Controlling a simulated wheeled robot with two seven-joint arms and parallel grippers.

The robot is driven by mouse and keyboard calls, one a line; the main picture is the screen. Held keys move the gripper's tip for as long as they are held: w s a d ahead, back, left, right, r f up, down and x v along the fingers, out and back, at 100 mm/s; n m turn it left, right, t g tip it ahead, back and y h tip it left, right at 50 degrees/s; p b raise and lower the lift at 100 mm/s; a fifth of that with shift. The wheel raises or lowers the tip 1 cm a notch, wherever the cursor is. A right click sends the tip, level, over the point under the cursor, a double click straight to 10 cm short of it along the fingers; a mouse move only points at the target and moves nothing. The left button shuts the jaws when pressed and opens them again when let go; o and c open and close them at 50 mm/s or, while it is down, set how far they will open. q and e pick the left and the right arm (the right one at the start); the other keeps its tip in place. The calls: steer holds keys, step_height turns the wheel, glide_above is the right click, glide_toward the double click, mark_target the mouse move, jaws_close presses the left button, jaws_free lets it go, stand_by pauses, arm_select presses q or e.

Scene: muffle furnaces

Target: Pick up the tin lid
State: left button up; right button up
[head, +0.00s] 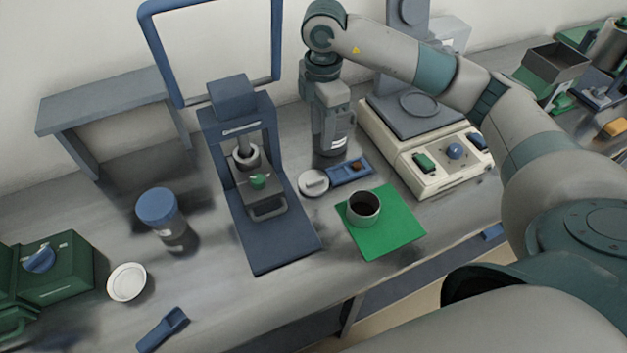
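A pale round lid with a raised bar across its top (314,183), which looks like the tin lid, lies flat on the bench. It is just left of a small blue tray (350,172). An open dark-mouthed tin (364,212) stands upright on a green mat (397,228), to the right of the lid and nearer to me. My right gripper (331,150) points down just behind the lid and appears apart from it. Its fingertips are too small and dark to show whether they are open. My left gripper is out of view.
A blue press (270,235) stands close left of the lid. A cream hotplate unit (432,172) is at the right. A blue-capped jar (160,212), a white dish (127,282) and a blue scoop (163,329) are at the left. Bare bench lies between jar and press.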

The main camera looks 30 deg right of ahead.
steer(key=p, duration=0.3)
glide_above(318, 179)
steer(key=f, duration=0.8)
steer(key=shift+w+d+f, duration=0.15)
steer(key=shift+d+f, duration=0.1)
steer(key=shift+d, duration=0.15)
steer(key=shift+f, duration=0.6)
steer(key=shift+a+f+p, duration=0.15)
steer(key=shift+f+p, duration=0.15)
steer(key=f, duration=0.1)
steer(key=f+p, duration=0.2)
steer(key=shift+a+f, duration=0.3)
steer(key=shift+f, duration=0.5)
jaws_close()
